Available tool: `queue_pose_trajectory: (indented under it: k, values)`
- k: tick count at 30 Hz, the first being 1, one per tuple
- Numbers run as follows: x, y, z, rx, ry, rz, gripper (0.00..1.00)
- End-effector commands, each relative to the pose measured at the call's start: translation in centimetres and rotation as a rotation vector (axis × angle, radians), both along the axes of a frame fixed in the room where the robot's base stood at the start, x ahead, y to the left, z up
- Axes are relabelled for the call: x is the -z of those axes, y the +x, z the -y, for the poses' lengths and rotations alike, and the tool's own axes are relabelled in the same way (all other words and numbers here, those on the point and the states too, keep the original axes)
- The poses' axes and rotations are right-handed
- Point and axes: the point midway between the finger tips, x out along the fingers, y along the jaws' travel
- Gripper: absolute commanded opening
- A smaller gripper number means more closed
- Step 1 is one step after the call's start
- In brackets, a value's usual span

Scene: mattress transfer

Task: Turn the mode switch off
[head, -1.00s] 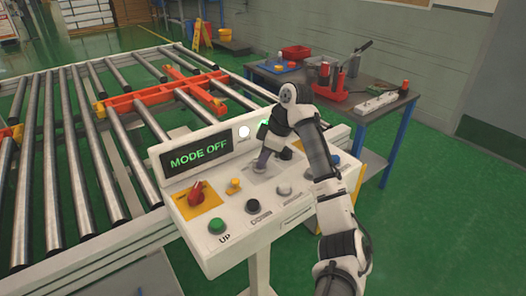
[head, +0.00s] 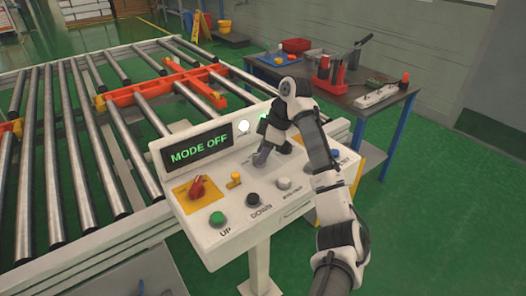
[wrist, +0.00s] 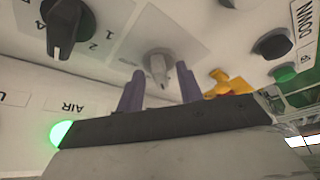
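A small grey toggle, seemingly the mode switch (wrist: 158,66), is on a grey plate of the white control panel (head: 240,236). In the wrist view it shows between the two purple fingertips of my gripper (wrist: 160,70), with a visible gap on each side. My gripper (head: 262,158) is open over the middle of the panel in the head view, where it hides the toggle. I cannot tell how deep the toggle sits between the fingers. The panel's display (head: 199,149) reads "MODE OFF" in green letters.
A red knob (head: 197,187), a green UP button (head: 217,219) and a black DOWN button (head: 253,200) are close by on the panel. A black dial (wrist: 66,28) is near the fingers. A roller conveyor (head: 60,170) is at left, a workbench (head: 340,95) behind.

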Motion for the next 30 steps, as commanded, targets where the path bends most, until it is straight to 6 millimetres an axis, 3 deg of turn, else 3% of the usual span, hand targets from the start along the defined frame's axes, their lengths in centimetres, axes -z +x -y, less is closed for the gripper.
queue_pose_trajectory:
  k: [5,10,24,30]
  values:
    - [-0.1,0.0,0.0,0.001,0.000,0.001,0.36]
    - [-1.4,0.0,0.6,0.002,-0.001,0.004,0.36]
    - [-9.8,-0.2,4.2,0.003,-0.004,0.003,0.36]
    - [-12.0,-0.2,5.0,0.001,-0.002,0.000,0.36]
